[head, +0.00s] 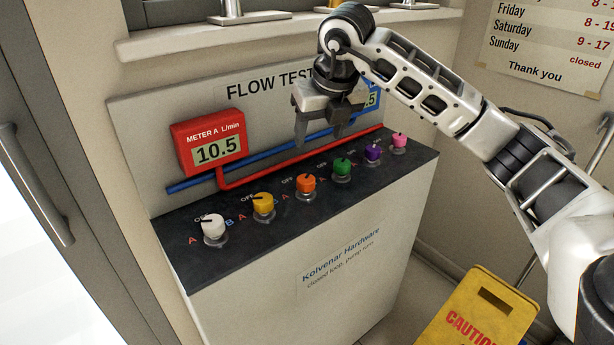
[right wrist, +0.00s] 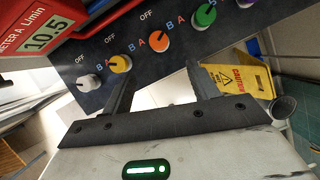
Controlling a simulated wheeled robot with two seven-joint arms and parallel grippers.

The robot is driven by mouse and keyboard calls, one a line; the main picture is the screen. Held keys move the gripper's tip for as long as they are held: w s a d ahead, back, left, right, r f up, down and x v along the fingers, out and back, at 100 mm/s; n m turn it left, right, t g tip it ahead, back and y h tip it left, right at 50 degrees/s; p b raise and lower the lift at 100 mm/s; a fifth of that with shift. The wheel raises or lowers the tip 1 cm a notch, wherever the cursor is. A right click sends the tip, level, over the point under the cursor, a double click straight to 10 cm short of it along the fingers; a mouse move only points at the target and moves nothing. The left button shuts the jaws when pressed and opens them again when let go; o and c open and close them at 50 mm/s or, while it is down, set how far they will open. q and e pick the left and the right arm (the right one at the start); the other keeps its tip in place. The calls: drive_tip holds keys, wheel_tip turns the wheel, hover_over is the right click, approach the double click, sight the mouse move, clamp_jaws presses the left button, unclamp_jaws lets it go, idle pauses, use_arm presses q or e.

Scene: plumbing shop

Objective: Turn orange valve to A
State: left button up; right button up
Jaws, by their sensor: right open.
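The orange valve (head: 306,185) is a round knob with a dark pointer, third from the left in a row on the dark counter top. The pointer seems to lie toward the OFF side, but it is too small to be sure. The orange valve also shows in the right wrist view (right wrist: 159,41), beyond the fingers, with OFF, A and B letters around the knobs. My right gripper (head: 320,139) is open and empty, above and behind the row, in front of the back panel. It touches no knob. My left gripper is not in view.
White (head: 214,228), yellow (head: 263,205), green (head: 342,168), purple (head: 372,151) and pink (head: 399,142) knobs flank the orange one. Red meter A (head: 209,142) reads 10.5. A blue meter (head: 371,91) is partly hidden by my gripper. A yellow caution sign (head: 480,312) stands at right.

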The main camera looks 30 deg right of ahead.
sight(306, 179)
drive_tip(key=p+x, duration=0.1)
drive_tip(key=x, duration=1.4)
drive_tip(key=shift+s+a+p, duration=0.1)
drive_tip(key=shift+s+p, duration=0.05)
drive_tip(key=shift+p, duration=0.2)
drive_tip(key=c, duration=1)
